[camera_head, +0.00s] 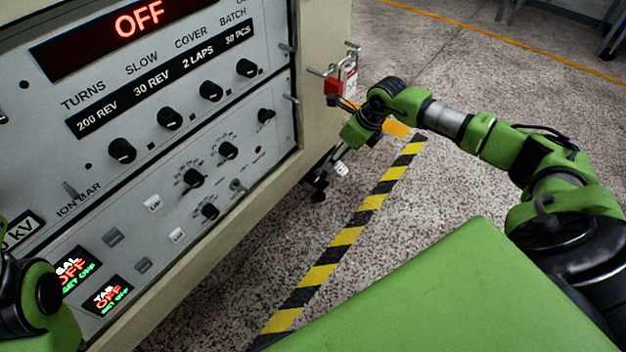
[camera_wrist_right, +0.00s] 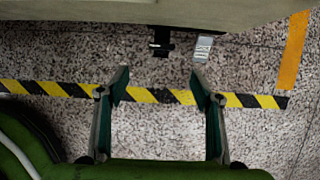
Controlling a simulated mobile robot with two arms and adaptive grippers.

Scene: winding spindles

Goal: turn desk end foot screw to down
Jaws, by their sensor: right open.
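A black foot screw (camera_wrist_right: 162,42) shows under the edge of the cabinet in the right wrist view. It is small and dark in the head view (camera_head: 320,186), below the cabinet's right end. A pale printed tag (camera_wrist_right: 203,48) hangs beside it, also visible in the head view (camera_head: 341,169). My right gripper (camera_wrist_right: 161,85) is open and empty, its two fingers apart over the floor, with the foot screw ahead of the gap between them. In the head view my right wrist hides most of that gripper. My left gripper is out of view; only part of my left arm shows.
The cabinet (camera_head: 215,235) with knobs and an OFF display fills the left. A red padlock (camera_head: 333,86) hangs at its right end, close to my right wrist. A yellow-black floor stripe (camera_head: 347,236) runs beside the cabinet.

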